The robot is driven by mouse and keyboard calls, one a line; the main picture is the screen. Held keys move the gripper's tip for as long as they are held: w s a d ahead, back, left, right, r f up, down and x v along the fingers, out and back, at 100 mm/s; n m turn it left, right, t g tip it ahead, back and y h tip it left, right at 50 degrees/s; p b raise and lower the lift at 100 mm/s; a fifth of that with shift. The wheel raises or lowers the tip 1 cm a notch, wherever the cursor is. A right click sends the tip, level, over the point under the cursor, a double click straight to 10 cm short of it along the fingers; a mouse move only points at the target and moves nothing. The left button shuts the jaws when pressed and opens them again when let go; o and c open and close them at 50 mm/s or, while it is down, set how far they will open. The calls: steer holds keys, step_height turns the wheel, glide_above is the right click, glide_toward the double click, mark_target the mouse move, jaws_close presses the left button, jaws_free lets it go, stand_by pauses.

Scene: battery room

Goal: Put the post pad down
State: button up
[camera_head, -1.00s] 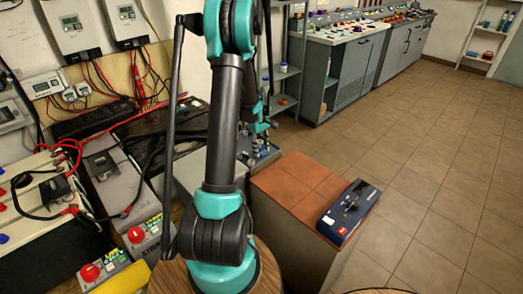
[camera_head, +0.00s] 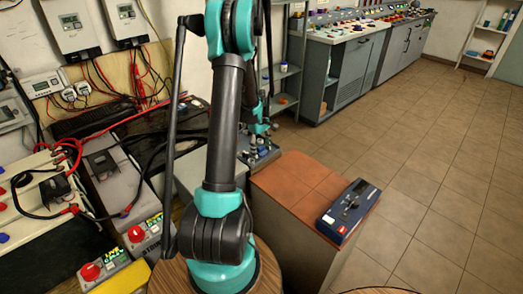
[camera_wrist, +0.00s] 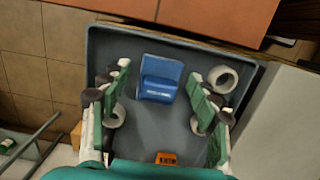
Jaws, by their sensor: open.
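A small blue block (camera_wrist: 160,82), probably the post pad, sits in a dark grey tray (camera_wrist: 105,40) in the wrist view. My gripper (camera_wrist: 157,78) is open, with its green-padded fingers on either side of the block and visible gaps between them and it. The block appears to rest on the tray floor; its exact height is hard to tell. In the head view my gripper (camera_head: 260,126) is low over the tray area behind the brown-topped cabinet, partly hidden by my arm. I cannot make out the block there.
In the wrist view a white ring (camera_wrist: 223,79) lies right of the block, and an orange item (camera_wrist: 166,158) lies near the tray's lower edge. A cabinet with a brown top (camera_head: 290,180) carries a dark blue device (camera_head: 348,210). Tiled floor is clear to the right.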

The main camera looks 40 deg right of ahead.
step_height(320, 180, up, 12)
steer(key=w, duration=0.1)
steer(key=shift+w+r, duration=0.2)
steer(key=shift+w, duration=0.05)
steer(key=w+a+r+t+h, duration=0.1)
steer(key=w+a+r, duration=0.1)
steer(key=a, duration=1)
steer(key=w+a+r+t, duration=0.1)
steer(key=w+a, duration=0.1)
steer(key=a, duration=1)
steer(key=s+a+f+t, duration=0.1)
steer(key=s+a, duration=0.2)
steer(key=a, duration=0.4)
steer(key=s+a+f+t, duration=0.1)
steer(key=s+a, duration=0.3)
steer(key=a, duration=0.3)
steer(key=s+a+f+t+y, duration=0.1)
steer(key=s+a, duration=0.2)
steer(key=a, duration=0.5)
steer(key=shift+s+f+t, duration=0.15)
steer(key=shift+f+t, duration=0.15)
steer(key=shift+f, duration=0.05)
